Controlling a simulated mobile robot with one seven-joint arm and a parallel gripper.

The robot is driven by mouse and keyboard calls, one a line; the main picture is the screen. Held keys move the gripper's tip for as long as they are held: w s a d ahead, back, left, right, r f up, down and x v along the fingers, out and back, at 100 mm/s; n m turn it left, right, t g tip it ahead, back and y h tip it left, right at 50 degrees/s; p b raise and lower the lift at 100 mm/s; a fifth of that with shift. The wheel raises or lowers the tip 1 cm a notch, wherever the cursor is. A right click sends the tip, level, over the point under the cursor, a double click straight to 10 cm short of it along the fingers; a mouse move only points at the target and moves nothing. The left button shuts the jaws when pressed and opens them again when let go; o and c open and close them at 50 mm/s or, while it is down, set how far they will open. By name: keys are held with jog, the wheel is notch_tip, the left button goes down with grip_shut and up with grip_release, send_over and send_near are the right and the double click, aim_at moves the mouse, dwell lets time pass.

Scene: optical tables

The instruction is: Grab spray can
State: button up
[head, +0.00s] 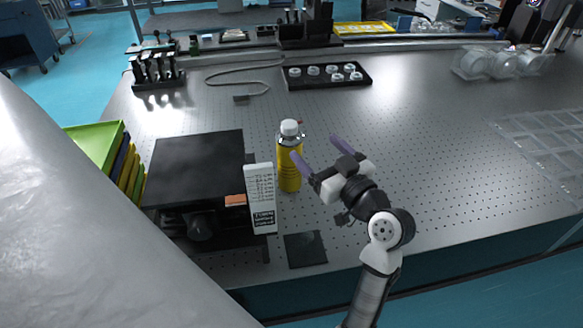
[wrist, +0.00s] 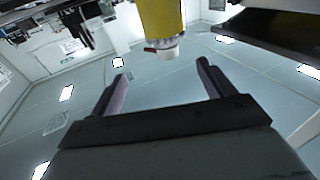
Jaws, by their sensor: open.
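The yellow spray can (head: 289,170) with a white cap stands upright on the perforated optical table (head: 420,120), right of a black box-shaped device. It also shows in the wrist view (wrist: 161,22), upside down in that picture and ahead of the fingers. My gripper (head: 316,146) is open, with its two purple fingers apart. In the head view one finger overlaps the edge of the can; I cannot tell whether it touches. In the wrist view the space between the fingers is empty. The lower can is cut off in the wrist view.
The black device (head: 197,170) and a white labelled panel (head: 262,198) stand close left of the can. A dark flat plate (head: 305,249) lies in front. A black tray of white rings (head: 327,76) is behind. Clear trays (head: 548,140) lie at right; the table between is mostly free.

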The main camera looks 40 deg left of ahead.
aim_at(298, 151)
notch_tip(298, 151, down, 4)
jog(key=d+g, duration=0.2)
jog(key=shift+n, duration=0.4)
jog(key=x, duration=0.2)
jog(key=p+x, duration=0.1)
jog(key=x, duration=0.2)
jog(key=s+p+x, duration=0.1)
jog(key=x, duration=0.2)
jog(key=shift+w+a, duration=0.1)
jog(key=shift+a, duration=0.05)
jog(key=p+x, duration=0.3)
jog(key=x, duration=0.2)
jog(key=shift+a+f, duration=0.2)
jog(key=c, duration=1.6)
